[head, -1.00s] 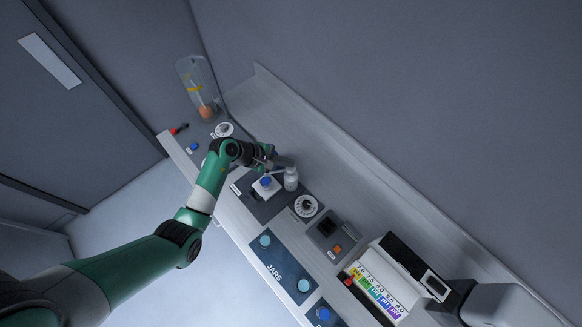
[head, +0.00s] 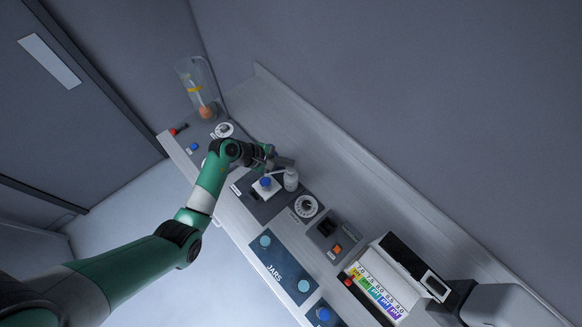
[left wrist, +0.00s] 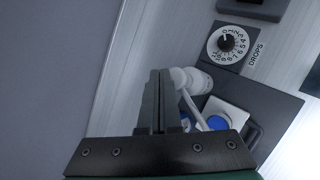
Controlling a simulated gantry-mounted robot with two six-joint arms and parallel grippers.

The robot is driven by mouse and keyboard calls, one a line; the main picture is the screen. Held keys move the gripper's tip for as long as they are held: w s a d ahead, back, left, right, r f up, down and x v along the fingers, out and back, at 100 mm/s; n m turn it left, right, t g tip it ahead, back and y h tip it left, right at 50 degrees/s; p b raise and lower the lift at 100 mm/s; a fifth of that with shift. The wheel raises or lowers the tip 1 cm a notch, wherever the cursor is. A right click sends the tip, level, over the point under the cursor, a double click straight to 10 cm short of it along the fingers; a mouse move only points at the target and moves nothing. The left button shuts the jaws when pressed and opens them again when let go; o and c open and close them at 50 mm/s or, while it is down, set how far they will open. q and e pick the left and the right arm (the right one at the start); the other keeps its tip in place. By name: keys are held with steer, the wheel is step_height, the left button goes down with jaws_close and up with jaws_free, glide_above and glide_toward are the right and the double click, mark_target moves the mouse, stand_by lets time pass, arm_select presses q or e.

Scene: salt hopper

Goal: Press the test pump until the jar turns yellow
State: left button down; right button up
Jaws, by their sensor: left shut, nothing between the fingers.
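The test pump (head: 290,178) is a small white bottle with a pump head, and it also shows in the left wrist view (left wrist: 201,80). Its thin spout reaches over a round blue-filled jar (head: 266,182) on a white square base. My left gripper (head: 270,157) is shut and empty, close beside the pump head. In the left wrist view its fingers (left wrist: 158,100) stand just left of the pump head; I cannot tell whether they touch. My right gripper is out of view.
A DROPS dial (head: 306,206) sits close to the pump. A panel marked JARS (head: 274,272), a pH colour chart (head: 376,293) and an orange switch (head: 337,249) lie farther right. A clear cylinder (head: 197,87) stands at the far end. A wall backs the narrow bench.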

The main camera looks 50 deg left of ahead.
mark_target(287, 169)
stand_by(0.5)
arm_select(q)
steer(key=shift+f, duration=0.45)
steer(key=shift+f+b, duration=0.75)
steer(key=shift+b, duration=0.1)
stand_by(0.5)
steer(key=shift+r+p, duration=1.15)
steer(key=shift+p, duration=0.05)
step_height(287, 169, up, 5)
steer(key=p, duration=0.5)
steer(key=shift+r, duration=0.1)
